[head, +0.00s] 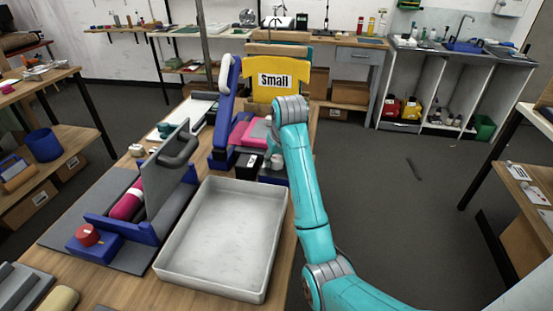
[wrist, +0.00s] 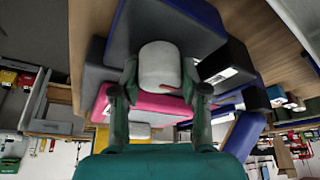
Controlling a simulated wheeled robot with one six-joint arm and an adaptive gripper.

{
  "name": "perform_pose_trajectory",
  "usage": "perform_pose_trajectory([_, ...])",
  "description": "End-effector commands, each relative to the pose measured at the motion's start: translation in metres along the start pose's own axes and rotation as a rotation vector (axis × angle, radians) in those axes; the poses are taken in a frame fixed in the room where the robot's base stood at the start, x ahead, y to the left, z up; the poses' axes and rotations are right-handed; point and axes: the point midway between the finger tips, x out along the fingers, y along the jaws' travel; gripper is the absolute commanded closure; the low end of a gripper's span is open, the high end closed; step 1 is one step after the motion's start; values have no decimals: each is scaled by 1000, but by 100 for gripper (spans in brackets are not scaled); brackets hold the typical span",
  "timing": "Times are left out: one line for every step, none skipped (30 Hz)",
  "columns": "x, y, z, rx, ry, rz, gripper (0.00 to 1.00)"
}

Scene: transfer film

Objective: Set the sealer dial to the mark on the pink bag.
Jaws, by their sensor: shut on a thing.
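My gripper (wrist: 160,72) is shut on a pale grey round dial (wrist: 159,62), with one finger on each side of it. The dial has a thin red pointer line near its lower right edge. It sits against a blue housing with a grey face (wrist: 175,25). The pink bag (wrist: 152,102) lies just beyond the dial, partly hidden by the fingers. In the head view the pink bag (head: 243,133) lies at the blue sealer (head: 229,97), whose arm is raised. My arm hides most of the gripper there. The mark on the bag cannot be read.
A black box with a white label (head: 249,166) stands close beside the dial. A large pale tray (head: 222,283) fills the near bench.

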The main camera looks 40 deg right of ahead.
Motion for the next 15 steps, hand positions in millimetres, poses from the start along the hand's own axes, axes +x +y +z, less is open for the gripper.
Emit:
perform_pose_trajectory([0,1,0,-18,-1,-7,91])
perform_pose_trajectory([0,1,0,-28,-1,-12,91])
perform_pose_trajectory([0,1,0,-37,0,-15,91])
perform_pose_trajectory([0,0,0,-40,0,-16,91])
perform_pose_trajectory([0,0,0,-41,0,-17,91])
perform_pose_trajectory([0,0,0,-41,0,-17,91])
perform_pose_trajectory([0,0,0,-40,0,-17,91])
perform_pose_trajectory([0,0,0,-40,-1,-17,91])
perform_pose_trajectory([0,0,0,-40,-1,-16,91])
perform_pose_trajectory([0,0,0,-40,-1,-16,91])
perform_pose_trajectory([0,0,0,-40,-1,-16,91])
perform_pose_trajectory([0,0,0,-40,-1,-16,46])
perform_pose_trajectory([0,0,0,-40,-1,-16,39])
perform_pose_trajectory([0,0,0,-40,-1,-16,32])
perform_pose_trajectory([0,0,0,-40,0,-16,32])
